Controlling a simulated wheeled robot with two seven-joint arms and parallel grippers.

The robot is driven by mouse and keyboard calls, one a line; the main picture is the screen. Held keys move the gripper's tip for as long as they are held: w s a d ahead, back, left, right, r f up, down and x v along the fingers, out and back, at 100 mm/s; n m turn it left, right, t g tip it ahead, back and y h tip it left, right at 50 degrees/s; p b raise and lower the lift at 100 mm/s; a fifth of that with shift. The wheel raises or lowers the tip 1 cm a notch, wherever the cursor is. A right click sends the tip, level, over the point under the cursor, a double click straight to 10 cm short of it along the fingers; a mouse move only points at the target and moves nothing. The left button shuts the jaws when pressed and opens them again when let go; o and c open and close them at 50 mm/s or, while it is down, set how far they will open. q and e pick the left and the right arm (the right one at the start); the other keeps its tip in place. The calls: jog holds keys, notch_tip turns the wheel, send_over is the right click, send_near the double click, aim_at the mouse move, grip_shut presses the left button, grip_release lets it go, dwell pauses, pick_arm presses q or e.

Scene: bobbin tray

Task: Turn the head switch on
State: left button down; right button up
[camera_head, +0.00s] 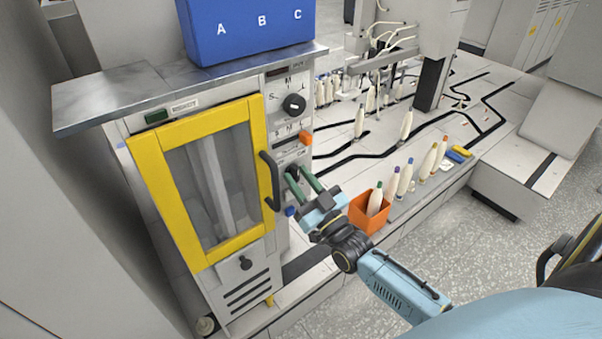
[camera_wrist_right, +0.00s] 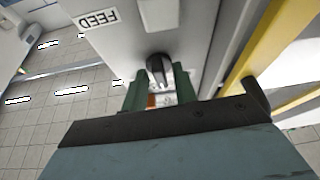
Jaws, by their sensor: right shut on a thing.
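The machine cabinet (camera_head: 283,225) has a control panel at its right side. My right gripper (camera_head: 299,180) reaches its green fingers to a black switch knob (camera_head: 291,172) on this panel, below an orange button. In the right wrist view the black knob (camera_wrist_right: 160,70) sits between the two fingertips (camera_wrist_right: 158,85), and the gripper is shut on it. A label reading FEED (camera_wrist_right: 97,19) shows upside down near the knob. The word for the head switch is not readable, and the fingers partly hide the knob. My left gripper is not in view.
A yellow-framed door (camera_head: 185,240) with a black handle (camera_head: 270,180) is just left of the gripper. A larger black dial (camera_head: 294,105) is above. An orange box (camera_head: 366,217) holding a bobbin stands close on the right. Several bobbins stand along the ledge behind.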

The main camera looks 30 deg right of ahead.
jog(key=m+h+p, duration=0.1)
jog(key=m, duration=0.1)
jog(key=m+h+p, duration=0.1)
jog(key=m+h, duration=0.1)
jog(key=m, duration=0.1)
jog(key=shift+a+r+m, duration=0.1)
jog(key=shift+a+m, duration=0.05)
jog(key=shift+m, duration=0.15)
jog(key=shift+m+h+p, duration=0.35)
jog(key=shift+m+h, duration=0.15)
jog(key=shift+m, duration=0.1)
jog(key=m+h+p, duration=0.1)
jog(key=m, duration=0.3)
jog(key=shift+g+h+p, duration=0.35)
jog(key=shift+g+h, duration=0.05)
pick_arm(q)
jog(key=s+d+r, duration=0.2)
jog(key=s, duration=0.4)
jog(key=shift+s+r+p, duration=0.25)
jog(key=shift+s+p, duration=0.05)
jog(key=shift+p, duration=0.05)
pick_arm(e)
jog(key=shift+a+m, duration=0.1)
jog(key=shift+m, duration=0.7)
jog(key=shift+h, duration=0.3)
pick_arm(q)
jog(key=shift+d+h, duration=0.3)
